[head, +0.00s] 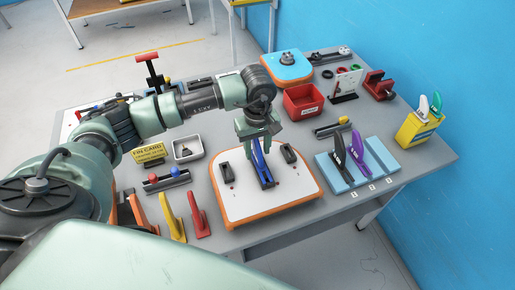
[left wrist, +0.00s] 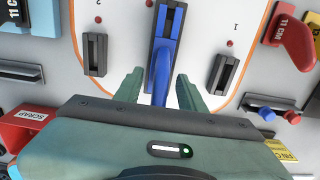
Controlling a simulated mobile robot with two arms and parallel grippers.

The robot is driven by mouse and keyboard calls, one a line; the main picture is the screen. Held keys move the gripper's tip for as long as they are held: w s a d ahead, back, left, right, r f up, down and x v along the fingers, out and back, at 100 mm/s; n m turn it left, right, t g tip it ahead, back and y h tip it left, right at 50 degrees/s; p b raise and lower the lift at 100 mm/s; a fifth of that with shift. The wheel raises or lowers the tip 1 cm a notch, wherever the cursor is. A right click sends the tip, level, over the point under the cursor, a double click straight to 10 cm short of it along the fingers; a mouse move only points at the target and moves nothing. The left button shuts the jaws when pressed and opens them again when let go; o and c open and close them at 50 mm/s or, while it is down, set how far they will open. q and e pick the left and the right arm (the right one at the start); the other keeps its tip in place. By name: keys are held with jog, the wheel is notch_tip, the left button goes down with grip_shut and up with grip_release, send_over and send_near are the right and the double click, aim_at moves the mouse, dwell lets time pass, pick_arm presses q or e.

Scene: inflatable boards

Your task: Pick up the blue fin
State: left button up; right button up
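The blue fin (head: 259,160) stands in the dark middle slot of a white board (head: 235,200) with an orange edge. My left gripper (head: 258,138) is over the fin from above. In the left wrist view the blue fin (left wrist: 161,68) lies between the two green fingers of the left gripper (left wrist: 160,90), with a gap visible on each side, so the gripper is open. The fin's lower end toward the palm is partly hidden by the gripper body. My right gripper is not in view.
Two black side fin boxes (head: 289,153) (head: 226,174) flank the slot. A light-blue rack (head: 333,181) with a black and a purple fin stands at right. A red bin (head: 303,101) is behind. Yellow (head: 172,218) and red (head: 199,216) fins stand at the front left.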

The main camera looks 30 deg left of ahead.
pick_arm(q)
grip_shut()
